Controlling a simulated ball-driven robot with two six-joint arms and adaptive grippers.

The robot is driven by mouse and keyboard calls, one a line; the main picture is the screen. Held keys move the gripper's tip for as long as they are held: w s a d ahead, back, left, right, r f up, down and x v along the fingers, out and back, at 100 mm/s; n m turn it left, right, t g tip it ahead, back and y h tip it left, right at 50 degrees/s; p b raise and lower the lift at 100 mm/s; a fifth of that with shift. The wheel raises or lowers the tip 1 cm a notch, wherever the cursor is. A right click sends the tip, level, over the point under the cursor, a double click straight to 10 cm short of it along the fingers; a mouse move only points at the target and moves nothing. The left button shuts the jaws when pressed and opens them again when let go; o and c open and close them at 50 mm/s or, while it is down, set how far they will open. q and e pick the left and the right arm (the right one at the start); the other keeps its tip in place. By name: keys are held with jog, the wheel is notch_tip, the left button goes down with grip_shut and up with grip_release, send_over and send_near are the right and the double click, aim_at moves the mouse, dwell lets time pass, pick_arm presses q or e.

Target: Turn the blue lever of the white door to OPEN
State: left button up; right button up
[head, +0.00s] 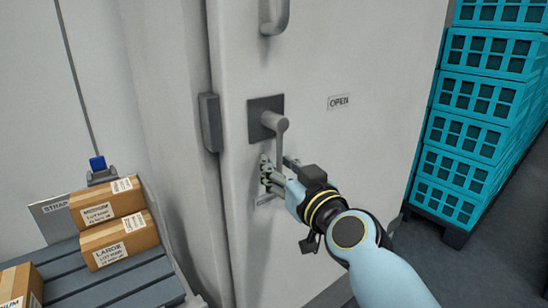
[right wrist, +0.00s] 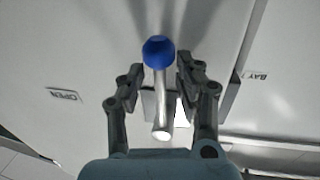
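The white door (head: 375,60) has a grey lever (head: 282,140) on a dark square plate (head: 266,104), and the lever hangs downward. In the right wrist view the lever's silver shaft (right wrist: 161,100) ends in a blue knob (right wrist: 158,50). The knob is hidden behind my gripper in the head view. An OPEN label (head: 338,102) is to the right of the plate and also shows in the right wrist view (right wrist: 63,95). My right gripper (head: 278,168) is at the lever's lower end, fingers spread on both sides of the shaft, with gaps visible (right wrist: 160,72). My left gripper is out of view.
A grey handle (head: 275,18) is above the lever. A dark hinge-like block (head: 210,122) is to its left. Boxes (head: 118,240) lie on a slatted grey bench (head: 120,285) at lower left. Teal crates (head: 478,100) are stacked at right, with open floor before them.

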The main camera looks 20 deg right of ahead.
jog(key=shift+w, duration=0.15)
jog(key=shift+r, duration=0.1)
jog(key=c, duration=0.6)
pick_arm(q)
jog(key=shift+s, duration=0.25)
pick_arm(e)
grip_shut()
